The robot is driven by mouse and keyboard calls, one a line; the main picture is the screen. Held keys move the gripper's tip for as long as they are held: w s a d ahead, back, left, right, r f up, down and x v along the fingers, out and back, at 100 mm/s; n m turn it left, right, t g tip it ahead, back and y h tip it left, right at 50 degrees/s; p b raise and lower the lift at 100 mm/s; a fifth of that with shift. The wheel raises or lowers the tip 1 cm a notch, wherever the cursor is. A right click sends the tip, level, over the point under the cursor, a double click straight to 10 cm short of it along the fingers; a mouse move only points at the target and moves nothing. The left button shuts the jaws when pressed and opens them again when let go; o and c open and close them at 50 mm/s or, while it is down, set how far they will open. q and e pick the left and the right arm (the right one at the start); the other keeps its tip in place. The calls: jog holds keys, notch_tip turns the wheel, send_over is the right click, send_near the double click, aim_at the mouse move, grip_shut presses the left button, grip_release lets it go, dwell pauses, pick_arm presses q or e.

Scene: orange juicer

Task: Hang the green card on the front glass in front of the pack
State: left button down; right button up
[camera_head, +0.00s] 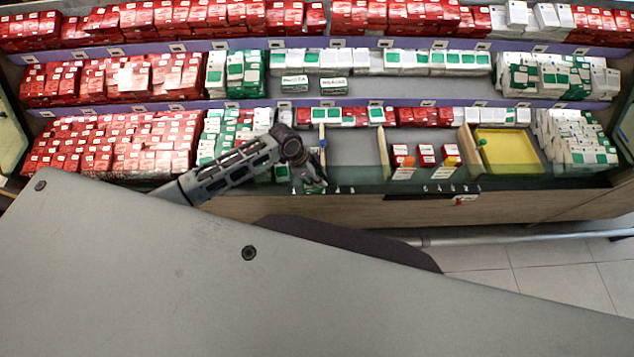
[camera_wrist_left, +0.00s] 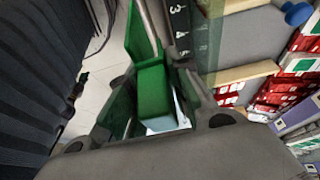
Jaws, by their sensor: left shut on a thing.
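My left gripper (camera_head: 312,180) is at the front edge of the shelf, by the front glass (camera_head: 355,183), left of centre in the head view. In the left wrist view the gripper (camera_wrist_left: 158,105) is shut on a green piece (camera_wrist_left: 152,92), which looks like the green card, with a pale part beneath it. The card cannot be made out in the head view. Three small red-and-white packs (camera_head: 426,155) stand in a bottom-shelf compartment to the right; which pack is meant I cannot tell. My right gripper is not in view.
A wooden divider (camera_head: 384,150) bounds an empty grey bay (camera_head: 352,150). A blue knob (camera_wrist_left: 297,13) is near the gripper. A yellow tray (camera_head: 508,152) lies farther right. The black number strip (camera_wrist_left: 180,32) runs beside the glass. Red and green packs fill the shelves.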

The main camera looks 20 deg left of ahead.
pick_arm(q)
jog(key=shift+w+a+f+b, duration=0.1)
jog(key=shift+w+a+b, duration=0.25)
jog(key=shift+w+b, duration=0.8)
jog(key=shift+w+a+r+b, duration=0.1)
jog(key=shift+w+a+b, duration=0.3)
jog(key=shift+w+b, duration=0.7)
jog(key=shift+w+a+f+b, duration=0.1)
jog(key=shift+w+a+b, duration=0.25)
jog(key=shift+w+b, duration=0.8)
jog(key=shift+w, duration=0.4)
jog(key=shift+f, duration=0.65)
jog(key=shift+f+b, duration=0.7)
jog(key=shift+f, duration=1.25)
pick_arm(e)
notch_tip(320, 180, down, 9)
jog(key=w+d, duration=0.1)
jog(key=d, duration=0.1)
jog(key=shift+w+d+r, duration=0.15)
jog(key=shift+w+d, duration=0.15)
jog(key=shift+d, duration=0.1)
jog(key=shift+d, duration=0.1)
